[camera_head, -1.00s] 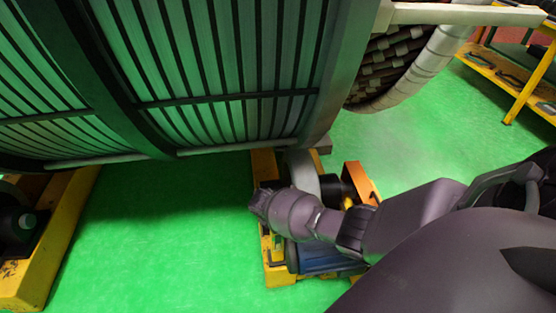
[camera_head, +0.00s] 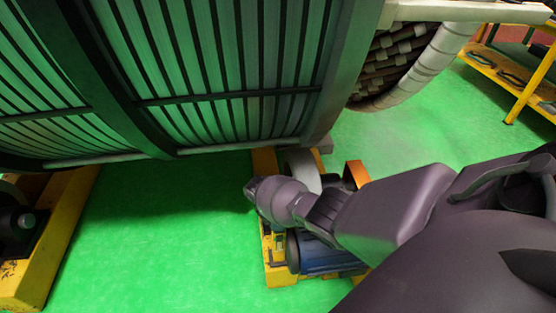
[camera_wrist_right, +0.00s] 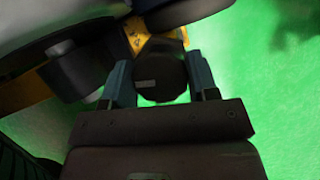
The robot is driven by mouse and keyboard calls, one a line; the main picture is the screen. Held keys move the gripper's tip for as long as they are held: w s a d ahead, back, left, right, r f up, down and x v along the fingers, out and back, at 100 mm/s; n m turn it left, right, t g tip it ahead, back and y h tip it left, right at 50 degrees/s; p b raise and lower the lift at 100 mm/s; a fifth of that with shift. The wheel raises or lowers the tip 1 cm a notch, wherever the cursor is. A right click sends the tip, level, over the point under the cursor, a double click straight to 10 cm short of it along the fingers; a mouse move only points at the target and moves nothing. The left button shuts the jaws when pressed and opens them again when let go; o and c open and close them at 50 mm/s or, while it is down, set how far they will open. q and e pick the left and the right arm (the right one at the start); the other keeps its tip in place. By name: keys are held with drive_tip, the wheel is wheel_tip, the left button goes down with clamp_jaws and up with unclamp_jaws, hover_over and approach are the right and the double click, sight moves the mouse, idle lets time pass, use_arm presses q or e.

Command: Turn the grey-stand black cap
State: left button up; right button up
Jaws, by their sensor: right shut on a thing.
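The black cap (camera_wrist_right: 160,86) is a dark round knob with a small light mark, in the middle of the right wrist view. My right gripper (camera_wrist_right: 160,70) has one finger on each side of it and is shut on it. In the head view my right wrist and forearm reach over the yellow base (camera_head: 278,270) under the large stator, hiding the cap and my right fingertips. A curved grey piece (camera_head: 303,170) shows just beyond my wrist; I cannot tell whether it is the grey stand. My left gripper is in neither view.
The large ribbed stator (camera_head: 215,70) hangs over the upper left. A blue motor (camera_head: 330,258) and an orange bracket (camera_head: 357,174) are close to my right arm. Another yellow base (camera_head: 50,245) stands at left. Green floor (camera_head: 165,225) between the bases is clear.

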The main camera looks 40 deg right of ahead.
drive_tip(key=shift+m, duration=0.6)
drive_tip(key=shift+m+y, duration=0.3)
drive_tip(key=o, duration=0.9)
drive_tip(key=shift+o, duration=0.2)
